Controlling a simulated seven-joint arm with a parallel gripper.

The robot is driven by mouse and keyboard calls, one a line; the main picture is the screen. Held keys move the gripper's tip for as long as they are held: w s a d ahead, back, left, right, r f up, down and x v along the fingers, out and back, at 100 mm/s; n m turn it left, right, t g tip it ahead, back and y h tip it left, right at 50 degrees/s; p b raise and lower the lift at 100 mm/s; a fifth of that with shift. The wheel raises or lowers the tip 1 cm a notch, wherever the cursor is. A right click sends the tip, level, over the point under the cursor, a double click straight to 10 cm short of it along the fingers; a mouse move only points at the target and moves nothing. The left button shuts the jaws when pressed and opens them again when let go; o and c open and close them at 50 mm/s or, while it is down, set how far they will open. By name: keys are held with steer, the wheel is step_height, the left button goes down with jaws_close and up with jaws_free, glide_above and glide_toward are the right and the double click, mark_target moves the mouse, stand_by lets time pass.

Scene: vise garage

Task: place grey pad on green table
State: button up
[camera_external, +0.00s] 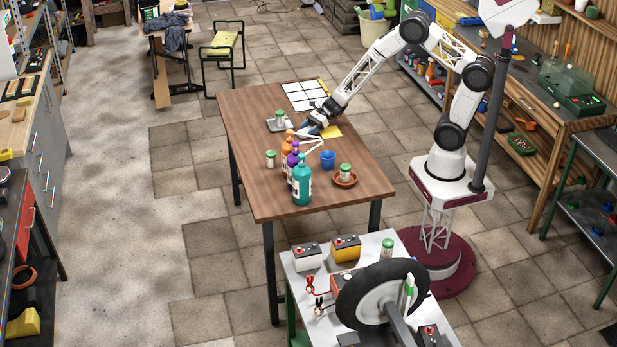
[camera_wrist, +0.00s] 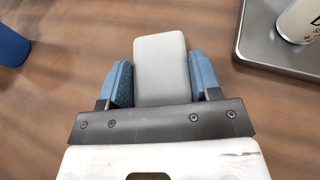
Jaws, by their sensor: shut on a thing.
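In the wrist view, the grey pad (camera_wrist: 160,52) is a light grey rounded block between the two blue fingers of my gripper (camera_wrist: 162,82). The fingers are shut on it from both sides, and its far end sticks out beyond them. In the external view, my gripper (camera_external: 310,130) is low over the far half of the wooden table (camera_external: 245,170). The pad is too small to make out there. I cannot tell whether the pad touches the tabletop. A grey-topped table with green legs (camera_external: 293,272) stands in front of the wooden table.
A blue cup (camera_external: 328,158), orange, purple and teal bottles (camera_external: 302,184), and a brown saucer with a can (camera_external: 345,180) stand nearer. A metal tray (camera_wrist: 270,58) holds a can. The green-legged table carries batteries (camera_external: 346,248) and a wheel (camera_external: 382,295).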

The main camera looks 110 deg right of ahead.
steer(key=o, duration=1)
steer(key=shift+f, duration=0.1)
steer(key=shift+s, duration=0.15)
steer(key=shift+v, duration=5.95)
steer(key=shift+o, duration=0.4)
